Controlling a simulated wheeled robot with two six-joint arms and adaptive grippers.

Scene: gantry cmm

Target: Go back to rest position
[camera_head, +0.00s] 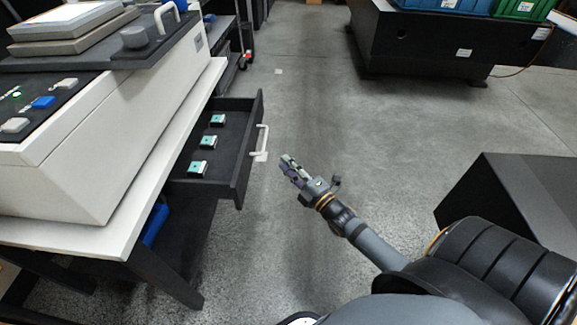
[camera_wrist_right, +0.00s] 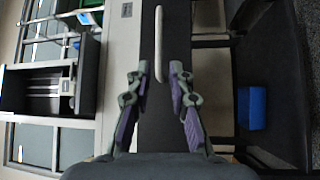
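My right gripper (camera_head: 293,168) is just right of the open drawer's white handle (camera_head: 262,140) in the head view, apart from it. In the right wrist view, the fingers of this gripper (camera_wrist_right: 155,82) stand apart with nothing held between them. The white handle (camera_wrist_right: 158,42) on the dark drawer front shows ahead of and between the fingertips. My left gripper is not in view.
The dark drawer (camera_head: 240,165) is pulled out under the white bench (camera_head: 165,150) and holds three small teal-and-white pieces (camera_head: 208,142). A grey-white machine (camera_head: 130,120) stands on the bench. A black cabinet (camera_head: 440,40) stands at the back right. Open floor (camera_head: 310,90) lies between.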

